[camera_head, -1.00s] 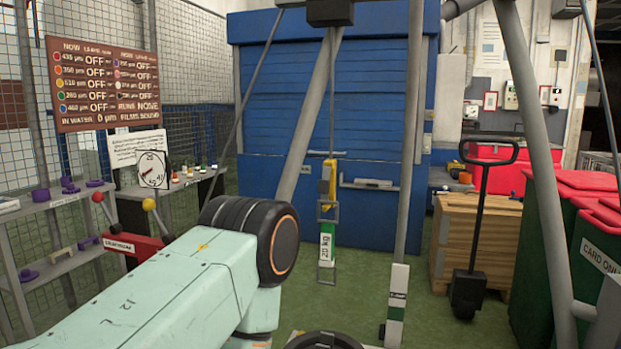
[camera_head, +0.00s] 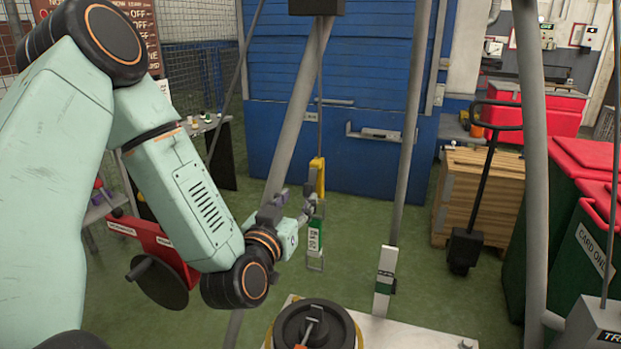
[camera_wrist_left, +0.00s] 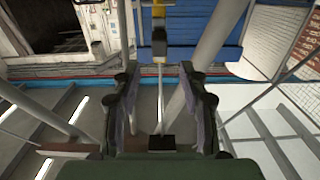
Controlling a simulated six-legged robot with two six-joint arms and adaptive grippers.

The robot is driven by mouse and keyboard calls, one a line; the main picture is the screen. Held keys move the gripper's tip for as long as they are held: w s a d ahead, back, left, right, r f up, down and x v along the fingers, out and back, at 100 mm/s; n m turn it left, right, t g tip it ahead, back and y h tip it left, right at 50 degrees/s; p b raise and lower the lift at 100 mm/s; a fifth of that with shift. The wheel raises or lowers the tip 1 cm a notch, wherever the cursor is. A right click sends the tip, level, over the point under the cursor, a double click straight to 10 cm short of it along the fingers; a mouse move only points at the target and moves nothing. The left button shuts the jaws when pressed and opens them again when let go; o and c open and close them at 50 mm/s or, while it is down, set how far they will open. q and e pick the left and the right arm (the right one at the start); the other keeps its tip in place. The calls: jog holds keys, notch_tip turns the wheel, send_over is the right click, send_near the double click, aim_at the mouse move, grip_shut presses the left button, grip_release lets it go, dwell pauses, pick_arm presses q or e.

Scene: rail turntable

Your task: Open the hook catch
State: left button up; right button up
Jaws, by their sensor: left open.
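A yellow hook (camera_head: 318,177) hangs on a thin cable from a black block under the frame. Below it hangs a green and white weight (camera_head: 315,238) marked in kg. My left gripper (camera_head: 298,204) is just left of the lower hook and overlaps its edge in the head view; I cannot tell whether it touches. In the wrist view, which is upside down, the left gripper (camera_wrist_left: 158,75) is open, with the cable running between its fingers in the picture. The yellow hook (camera_wrist_left: 159,12) is beyond the fingertips there. The catch itself is too small or covered to make out.
Grey frame legs (camera_head: 300,115) slant beside and behind the hook. A dark round disc (camera_head: 313,325) sits on a pale base below. A pallet truck handle (camera_head: 482,180), wooden crate (camera_head: 490,195) and bins stand right. A red stand (camera_head: 165,250) is lower left.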

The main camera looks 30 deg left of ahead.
aim_at(308, 189)
pick_arm(q)
jog(key=x, duration=0.5)
jog(key=shift+w+f, duration=0.25)
jog(key=shift+w+r, duration=0.1)
jog(key=shift+w, duration=0.5)
jog(key=shift+w+a, duration=0.3)
jog(key=shift+d, duration=0.15)
jog(key=c, duration=0.4)
jog(key=shift+s, duration=0.1)
grip_shut()
